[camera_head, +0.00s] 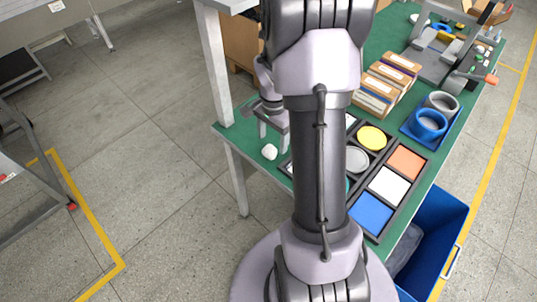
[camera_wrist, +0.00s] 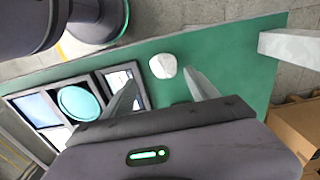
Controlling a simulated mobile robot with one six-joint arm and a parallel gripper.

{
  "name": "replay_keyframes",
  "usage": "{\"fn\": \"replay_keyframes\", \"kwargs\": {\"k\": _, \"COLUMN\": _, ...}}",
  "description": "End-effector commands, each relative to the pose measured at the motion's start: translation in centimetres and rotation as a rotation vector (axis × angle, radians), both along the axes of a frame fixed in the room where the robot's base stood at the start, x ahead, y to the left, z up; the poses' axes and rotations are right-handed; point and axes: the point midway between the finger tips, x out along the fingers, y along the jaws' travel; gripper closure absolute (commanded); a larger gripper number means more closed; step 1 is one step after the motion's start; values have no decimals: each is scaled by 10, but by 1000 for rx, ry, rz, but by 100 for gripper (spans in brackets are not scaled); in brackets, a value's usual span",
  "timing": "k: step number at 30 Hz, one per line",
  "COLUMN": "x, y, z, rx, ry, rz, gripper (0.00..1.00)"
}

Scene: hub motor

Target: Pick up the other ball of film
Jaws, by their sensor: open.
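A small white crumpled ball of film (camera_head: 269,152) lies on the green tabletop (camera_head: 240,133) near the table's left corner. My gripper (camera_head: 272,131) is just above and behind it in the head view, pointing down. In the wrist view the ball (camera_wrist: 162,66) shows just beyond the tips of my gripper (camera_wrist: 160,76), roughly between the two fingers and apart from them. The fingers are spread with nothing between them. No second ball of film shows.
Cardboard boxes (camera_head: 390,82), blue holders with grey rings (camera_head: 430,122) and a blue bin (camera_head: 440,225) are farther right. A table post (camera_head: 212,65) rises at the left.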

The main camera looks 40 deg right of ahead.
Motion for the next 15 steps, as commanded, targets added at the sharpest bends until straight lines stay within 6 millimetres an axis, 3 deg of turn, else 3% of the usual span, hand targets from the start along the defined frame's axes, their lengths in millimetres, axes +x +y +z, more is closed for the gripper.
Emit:
{"fn": "replay_keyframes", "kwargs": {"k": 5, "x": 2, "y": 1, "z": -18, "rx": 1, "ry": 0, "rz": 2, "gripper": 32}}
{"fn": "replay_keyframes", "kwargs": {"k": 11, "x": 7, "y": 4, "z": -58, "rx": 2, "ry": 1, "rz": 1, "gripper": 32}}
{"fn": "replay_keyframes", "kwargs": {"k": 15, "x": 8, "y": 3, "z": -60, "rx": 0, "ry": -1, "rz": 1, "gripper": 32}}
